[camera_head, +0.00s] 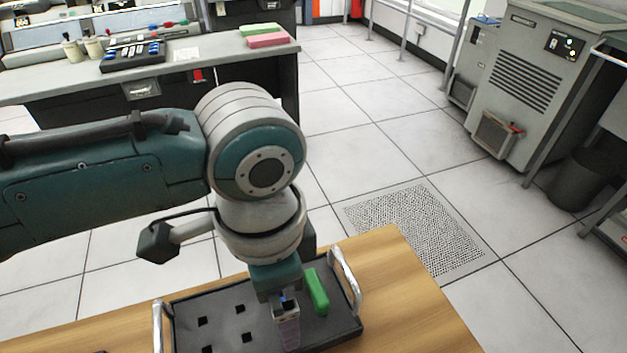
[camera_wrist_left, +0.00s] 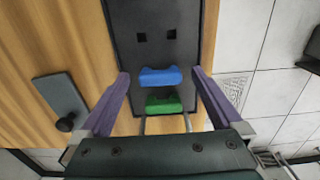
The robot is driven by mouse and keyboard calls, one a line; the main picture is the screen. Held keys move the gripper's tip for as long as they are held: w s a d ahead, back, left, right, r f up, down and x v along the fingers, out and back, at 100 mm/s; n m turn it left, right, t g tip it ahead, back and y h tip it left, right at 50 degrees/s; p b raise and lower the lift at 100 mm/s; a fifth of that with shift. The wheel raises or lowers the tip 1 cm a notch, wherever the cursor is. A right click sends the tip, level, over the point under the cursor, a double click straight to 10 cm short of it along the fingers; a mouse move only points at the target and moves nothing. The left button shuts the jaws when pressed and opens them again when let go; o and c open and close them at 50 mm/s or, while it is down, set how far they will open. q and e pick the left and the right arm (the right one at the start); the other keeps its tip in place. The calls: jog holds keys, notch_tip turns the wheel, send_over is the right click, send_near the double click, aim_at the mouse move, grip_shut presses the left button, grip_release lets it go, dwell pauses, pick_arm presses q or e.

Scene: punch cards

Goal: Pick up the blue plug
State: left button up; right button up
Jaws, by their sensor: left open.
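The blue plug (camera_wrist_left: 160,78) stands in the black tray (camera_wrist_left: 122,30) in the left wrist view, in line with my fingers. My left gripper (camera_wrist_left: 160,73) is open, with its purple fingers on either side of the blue plug and a gap to each side. In the head view my left gripper (camera_head: 288,330) points down over the tray (camera_head: 215,325), and it mostly hides the blue plug there. A green plug (camera_head: 317,291) sits just right of my gripper; it also shows in the left wrist view (camera_wrist_left: 163,103). My right gripper is not in view.
The tray has silver handles (camera_head: 345,280) at both ends and several empty square holes. It lies on a wooden table (camera_head: 410,310), clear to the right. A grey plate with a dark knob (camera_wrist_left: 62,98) lies beside the tray in the wrist view.

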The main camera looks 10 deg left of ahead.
pick_arm(q)
jog(key=shift+c, duration=0.2)
jog(key=c, duration=1.2)
jog(key=shift+o, duration=0.2)
jog(key=shift+r, duration=0.15)
notch_tip(320, 180, up, 25)
jog(key=p, duration=1.1)
jog(key=shift+p, duration=0.3)
jog(key=shift+f, duration=0.2)
